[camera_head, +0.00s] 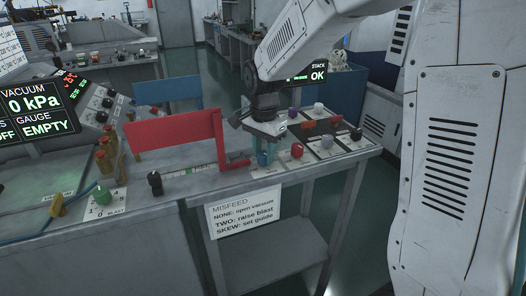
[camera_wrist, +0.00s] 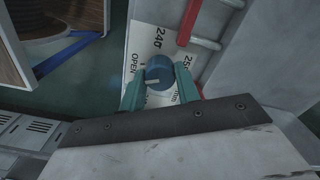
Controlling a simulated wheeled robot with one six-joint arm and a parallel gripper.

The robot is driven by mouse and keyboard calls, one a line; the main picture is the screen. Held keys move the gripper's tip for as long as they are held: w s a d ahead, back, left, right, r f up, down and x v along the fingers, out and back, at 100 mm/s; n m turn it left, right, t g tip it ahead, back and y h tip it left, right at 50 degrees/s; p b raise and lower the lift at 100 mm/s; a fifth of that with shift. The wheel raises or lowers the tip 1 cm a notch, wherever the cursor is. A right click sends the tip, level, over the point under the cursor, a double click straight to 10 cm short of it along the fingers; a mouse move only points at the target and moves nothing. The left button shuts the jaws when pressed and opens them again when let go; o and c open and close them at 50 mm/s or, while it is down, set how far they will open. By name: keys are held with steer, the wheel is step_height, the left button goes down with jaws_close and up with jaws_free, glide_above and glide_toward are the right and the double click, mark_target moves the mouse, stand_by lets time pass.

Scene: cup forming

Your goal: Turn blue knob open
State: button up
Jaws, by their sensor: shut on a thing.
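The blue knob (camera_wrist: 159,74) is a round dark-blue knob with a pale pointer line on its face, on a white printed plate (camera_wrist: 145,42). The word OPEN is printed beside it in the wrist view. My gripper (camera_wrist: 160,88) has its two teal fingers on either side of the knob and is shut on it. In the head view, my gripper (camera_head: 265,143) points down over the knob (camera_head: 264,159) at the left end of the panel. The pointer line lies roughly across the knob, toward the left finger in the wrist view.
A red guide plate (camera_head: 175,130) stands just left of the knob. A MISFEED sign (camera_head: 245,215) hangs on the front edge. A screen (camera_head: 306,77) reads STACK OK.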

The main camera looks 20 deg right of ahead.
mark_target(264, 153)
steer(key=shift+r+m, duration=0.1)
steer(key=shift+m, duration=0.7)
steer(key=o, duration=1)
step_height(264, 153, up, 8)
steer(key=shift+f, duration=0.1)
